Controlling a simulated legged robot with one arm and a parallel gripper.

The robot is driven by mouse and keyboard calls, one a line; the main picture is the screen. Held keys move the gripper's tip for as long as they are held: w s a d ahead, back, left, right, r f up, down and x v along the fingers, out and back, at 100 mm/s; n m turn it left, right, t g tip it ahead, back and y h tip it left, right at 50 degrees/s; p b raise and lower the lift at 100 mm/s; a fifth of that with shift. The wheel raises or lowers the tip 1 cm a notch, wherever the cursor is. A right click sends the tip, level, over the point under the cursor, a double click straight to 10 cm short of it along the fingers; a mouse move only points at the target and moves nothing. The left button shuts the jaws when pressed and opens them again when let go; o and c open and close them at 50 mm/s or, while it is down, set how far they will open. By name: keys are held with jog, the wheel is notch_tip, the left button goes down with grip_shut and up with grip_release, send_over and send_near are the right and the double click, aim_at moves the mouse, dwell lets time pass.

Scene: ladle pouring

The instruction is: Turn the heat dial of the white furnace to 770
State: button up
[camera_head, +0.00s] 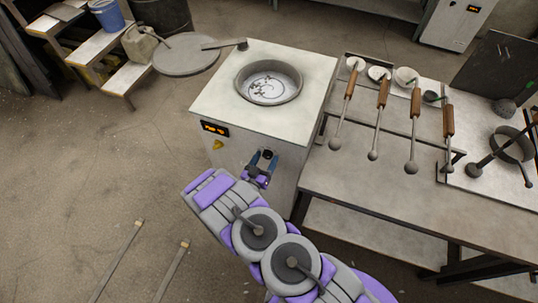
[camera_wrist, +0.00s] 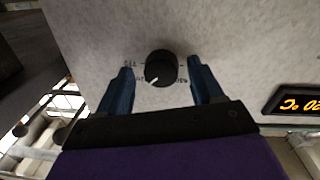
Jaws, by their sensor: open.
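The white furnace (camera_head: 225,95) stands in the middle of the head view, with a round pot opening on top. Its black heat dial (camera_wrist: 161,68) with a white pointer mark shows in the wrist view; printed markings around it are upside down and too small to read surely. My gripper (camera_wrist: 160,80) is open, with one blue finger on each side of the dial and a visible gap to it on both sides. In the head view my gripper (camera_head: 261,160) is at the furnace front. The orange display (camera_wrist: 297,102) is partly cut off in the wrist view.
A metal table (camera_head: 390,195) right of the furnace holds several ladles with wooden handles, small bowls and a dark pan (camera_head: 512,145). A round grey lid (camera_head: 187,54) lies behind left. The floor left of the furnace is mostly clear.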

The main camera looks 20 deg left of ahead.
jog(key=shift+a+f, duration=0.1)
jog(key=shift+a, duration=0.25)
jog(key=shift+c, duration=0.2)
jog(key=shift+d, duration=0.3)
jog(key=c, duration=1)
jog(key=shift+a, duration=0.1)
jog(key=shift+m+p, duration=0.3)
jog(key=shift+p, duration=0.05)
jog(key=shift+r+m+p, duration=0.25)
jog(key=shift+m+p, duration=0.65)
jog(key=m+p, duration=0.6)
jog(key=p, duration=0.1)
jog(key=shift+g, duration=0.3)
jog(key=shift+f, duration=0.15)
